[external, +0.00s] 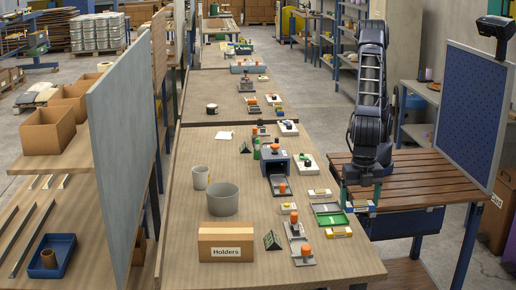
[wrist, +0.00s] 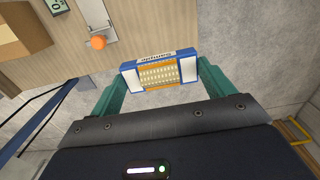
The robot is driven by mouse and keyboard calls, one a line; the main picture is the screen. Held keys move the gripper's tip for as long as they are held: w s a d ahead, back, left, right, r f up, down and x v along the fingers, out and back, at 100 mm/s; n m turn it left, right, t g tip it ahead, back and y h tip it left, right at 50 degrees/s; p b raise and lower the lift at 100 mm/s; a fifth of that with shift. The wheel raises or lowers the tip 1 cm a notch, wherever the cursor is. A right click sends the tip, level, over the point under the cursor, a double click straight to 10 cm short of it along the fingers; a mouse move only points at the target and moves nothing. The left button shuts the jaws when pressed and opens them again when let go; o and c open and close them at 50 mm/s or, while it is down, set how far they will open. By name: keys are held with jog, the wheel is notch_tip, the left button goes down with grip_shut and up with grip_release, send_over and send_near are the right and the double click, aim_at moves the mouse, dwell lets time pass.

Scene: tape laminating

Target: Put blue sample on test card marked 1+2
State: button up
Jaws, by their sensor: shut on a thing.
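My gripper (wrist: 158,92) is shut on the blue sample (wrist: 132,80), a small block with blue ends, white panels and a yellow-orange grid in the middle. In the external view my gripper (external: 361,199) is at the right edge of the table, with the blue sample (external: 358,208) low between the fingers. Small cards with yellow marks, one at the table's right edge (external: 319,194) and one nearer the front (external: 338,232), lie to its left. I cannot read a 1+2 mark on any card.
The long wooden table (external: 190,260) carries a cardboard box marked Holders (external: 226,240), a grey bin (external: 222,200), a blue device (external: 276,160), a green tray (external: 331,219) and orange-knobbed fixtures (external: 300,245). A slatted bench (external: 420,170) stands at right. The table's left front is mostly clear.

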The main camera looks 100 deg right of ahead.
jog(key=w+d+f+m, duration=0.1)
jog(key=w+d+m, duration=0.1)
jog(key=w+d, duration=1)
jog(key=w+d+m, duration=0.2)
jog(key=w+d, duration=0.6)
jog(key=w, duration=0.7)
jog(key=w+d+m, duration=0.2)
jog(key=w+d, duration=0.4)
jog(key=d, duration=0.4)
jog(key=w+d+m, duration=0.1)
jog(key=w+d, duration=0.5)
jog(key=d, duration=0.5)
jog(key=w+d+m, duration=0.2)
jog(key=w+d, duration=0.4)
jog(key=d, duration=0.4)
jog(key=w+d+m, duration=0.2)
jog(key=w+d, duration=0.1)
jog(key=d, duration=1.2)
jog(key=r+m, duration=0.1)
jog(key=m, duration=0.6)
send_over(225, 135)
jog(key=f, duration=1.9)
jog(key=shift+a+f, duration=0.1)
jog(key=shift+a, duration=0.2)
